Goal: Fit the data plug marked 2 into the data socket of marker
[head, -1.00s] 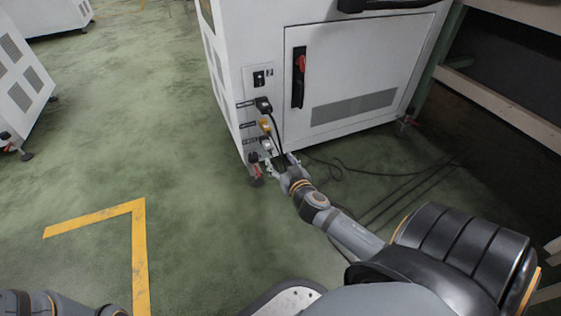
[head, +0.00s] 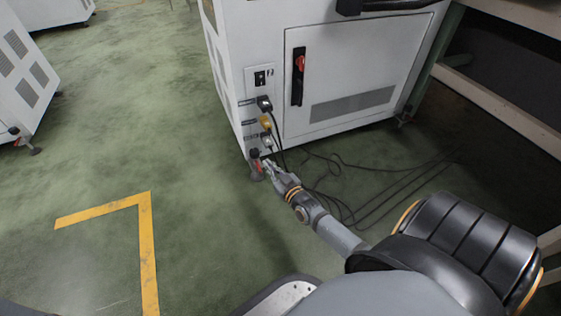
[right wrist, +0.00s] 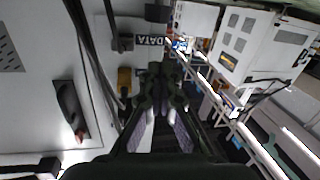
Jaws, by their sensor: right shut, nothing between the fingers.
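A grey-white plug (head: 266,141) sits at the lowest position on the side panel of the white cabinet, with a dark cable hanging from it. In the right wrist view a grey plug (right wrist: 122,43) sits beside a label reading DATA (right wrist: 150,40). I cannot read a number 2 on any plug. My right gripper (head: 266,163) is just below that lowest plug, near the cabinet's bottom corner, apart from it. Its fingers (right wrist: 163,103) are shut and empty in the right wrist view. My left gripper is out of view.
Above sit a yellow plug (head: 265,121) and a black plug (head: 264,103). A cabinet foot (head: 256,165) is close beside the right gripper. Loose black cables (head: 350,195) lie on the floor to the right.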

